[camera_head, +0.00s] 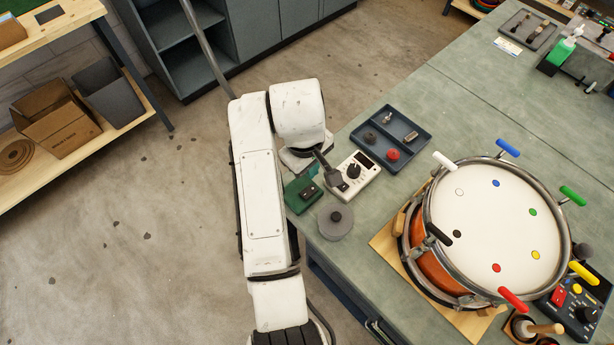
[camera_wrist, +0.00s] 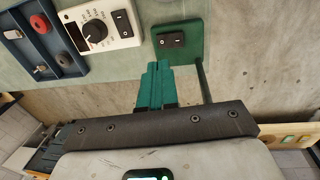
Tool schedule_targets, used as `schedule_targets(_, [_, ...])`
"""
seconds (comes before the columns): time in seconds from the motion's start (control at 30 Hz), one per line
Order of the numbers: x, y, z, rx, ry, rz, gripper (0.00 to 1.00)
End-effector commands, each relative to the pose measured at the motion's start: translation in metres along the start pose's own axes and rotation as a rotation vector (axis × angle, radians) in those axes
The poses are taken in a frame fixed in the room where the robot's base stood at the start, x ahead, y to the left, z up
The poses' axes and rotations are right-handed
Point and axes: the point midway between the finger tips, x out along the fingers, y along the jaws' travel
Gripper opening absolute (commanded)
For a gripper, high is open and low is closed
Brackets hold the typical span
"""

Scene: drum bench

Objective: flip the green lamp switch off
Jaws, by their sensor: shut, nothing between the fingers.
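The green lamp switch is a small green box (camera_head: 297,202) at the table's left edge. Its black switch plate (camera_wrist: 171,40) shows in the wrist view; I cannot tell which way the switch is set. My gripper (camera_wrist: 157,68) is shut and empty, its teal fingers together.
A white box with a black knob (camera_head: 353,171) stands right beside the green box. A dark blue tray (camera_head: 368,151) with small parts lies behind it. A grey disc (camera_head: 334,228) sits in front, and a drum (camera_head: 492,200) with coloured handles fills the right.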

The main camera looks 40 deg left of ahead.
Motion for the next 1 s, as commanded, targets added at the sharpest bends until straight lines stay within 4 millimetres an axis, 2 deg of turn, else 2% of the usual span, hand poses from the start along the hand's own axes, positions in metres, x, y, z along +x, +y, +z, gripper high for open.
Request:
schedule_targets(0.2, [-0.038, 0.010, -0.001, 0.001, 0.003, 0.002, 0.00])
schedule_targets(0.4, [-0.055, 0.013, -0.001, 0.000, 0.002, 0.001, 0.00])
schedule_targets(1.0, [-0.057, 0.014, 0.000, -0.001, 0.000, 0.000, 0.00])
